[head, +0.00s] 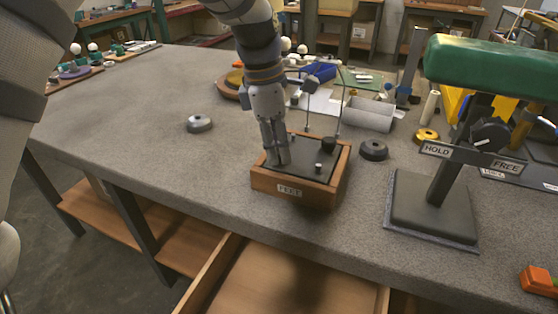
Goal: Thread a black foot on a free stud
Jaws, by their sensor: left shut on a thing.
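A wooden box (334,182) with a dark top plate and a front label stands near the table's front edge. A small pale stud (319,166) stands up from the plate, with nothing on it. A black round foot (328,144) sits at the plate's back right corner. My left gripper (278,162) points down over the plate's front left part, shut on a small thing. The fingers hide that thing and whatever stud is under it; it seems to be a black foot. My right gripper is not in view.
A dark round disc (374,150) lies right of the box, a silver one (199,123) to the left. A stand with a green top (490,68) and HOLD/FREE sign rises at right.

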